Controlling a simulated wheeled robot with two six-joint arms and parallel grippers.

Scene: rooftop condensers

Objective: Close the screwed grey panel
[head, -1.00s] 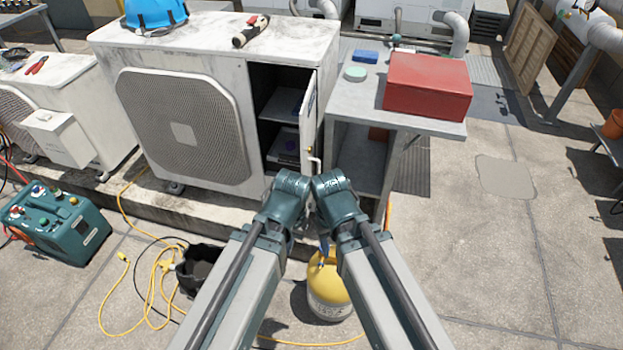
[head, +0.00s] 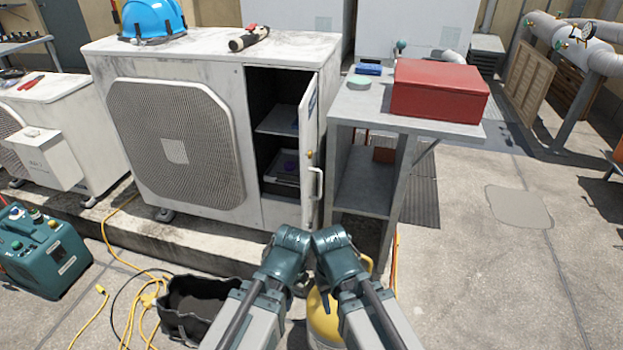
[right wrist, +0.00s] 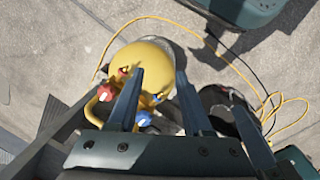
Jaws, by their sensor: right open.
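The grey panel (head: 310,165) is a hinged door at the right end of the large condenser unit (head: 225,50). It stands open, swung out towards me and seen nearly edge-on. It bears a pale bar handle (head: 318,184) and a small brass-coloured screw (head: 309,154). Behind it, the dark compartment (head: 275,140) shows shelves. My left gripper (head: 288,250) and right gripper (head: 337,255) are side by side, below and in front of the panel, apart from it. Their fingers are hidden in the head view. In the right wrist view my right gripper (right wrist: 156,76) is open and empty.
A grey stand (head: 350,115) with a red box (head: 438,90) is right of the panel. A yellow cylinder (head: 324,322) is beneath my grippers. A black bucket (head: 190,305) and yellow cable (head: 125,325) lie left.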

